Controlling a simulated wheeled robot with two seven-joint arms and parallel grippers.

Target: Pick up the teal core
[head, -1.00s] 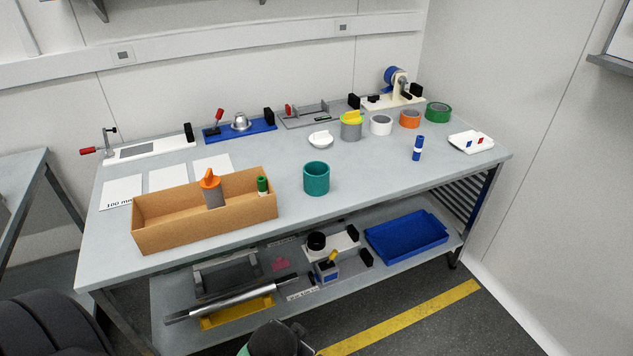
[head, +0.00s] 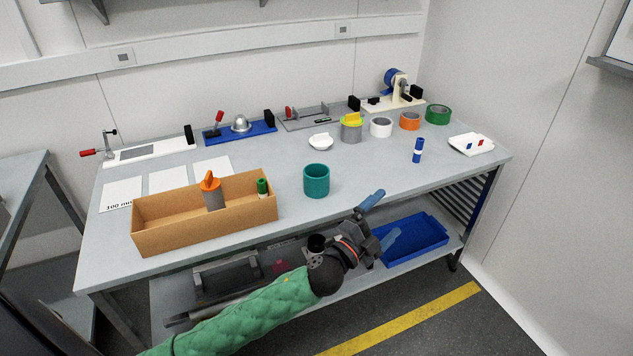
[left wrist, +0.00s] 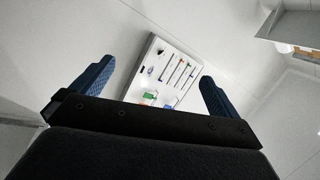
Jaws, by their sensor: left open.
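The teal core (head: 316,181) is a short hollow cylinder standing upright on the grey table, near its front edge and right of the cardboard box. My left gripper (head: 383,219) is open and empty, in front of the table's front edge, to the right of and lower in the picture than the core. Its two blue fingers also show in the left wrist view (left wrist: 153,88), spread apart with nothing between them; the core is not in that view. My right gripper is not in view.
A cardboard box (head: 160,235) holds an orange-topped grey cylinder (head: 213,194) and a green-capped piece (head: 262,188). Rolls and fixtures line the back. A blue tray (head: 425,246) sits on the lower shelf. Tabletop around the core is clear.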

